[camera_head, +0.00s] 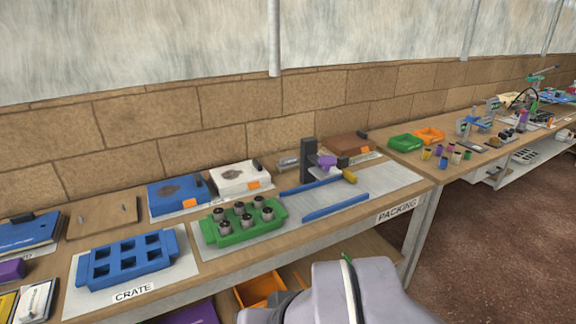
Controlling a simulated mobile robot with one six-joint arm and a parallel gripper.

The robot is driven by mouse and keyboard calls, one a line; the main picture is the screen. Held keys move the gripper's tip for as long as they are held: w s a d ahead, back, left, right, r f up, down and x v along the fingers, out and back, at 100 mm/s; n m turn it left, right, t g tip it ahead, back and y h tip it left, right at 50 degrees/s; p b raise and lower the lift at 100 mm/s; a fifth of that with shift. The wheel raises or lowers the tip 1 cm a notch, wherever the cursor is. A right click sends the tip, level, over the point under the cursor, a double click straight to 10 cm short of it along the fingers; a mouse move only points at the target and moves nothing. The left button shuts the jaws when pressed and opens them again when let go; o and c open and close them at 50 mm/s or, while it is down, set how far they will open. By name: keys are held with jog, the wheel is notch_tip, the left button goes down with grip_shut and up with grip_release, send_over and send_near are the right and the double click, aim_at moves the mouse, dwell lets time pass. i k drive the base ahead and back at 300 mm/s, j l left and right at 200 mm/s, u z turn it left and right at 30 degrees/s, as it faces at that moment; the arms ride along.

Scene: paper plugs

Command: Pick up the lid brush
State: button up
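I cannot make out the lid brush for certain. A small yellow piece (349,176) lies on the packing bench at the foot of a dark upright press (308,160); it is too small to tell if it is a brush. My gripper is not in view. A grey rounded part of my own arm shows at the bottom centre, in front of the bench edge.
A green tray (208,233) with several dark cups and an empty blue crate (84,268) with square pockets stand on the bench (412,203). Blue bars lie by the press. Green (405,142) and orange (428,135) bins stand further right, with a cluttered bench beyond.

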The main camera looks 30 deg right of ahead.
aim_at(293, 163)
jog(key=i+l, duration=0.3)
jog(key=l, duration=0.15)
jog(key=i+l, duration=0.25)
jog(key=l, duration=0.15)
jog(key=i+l, duration=0.3)
jog(key=l, duration=0.15)
jog(key=i+l, duration=0.25)
jog(key=l, duration=0.15)
jog(key=i+l, duration=0.3)
jog(key=l, duration=0.15)
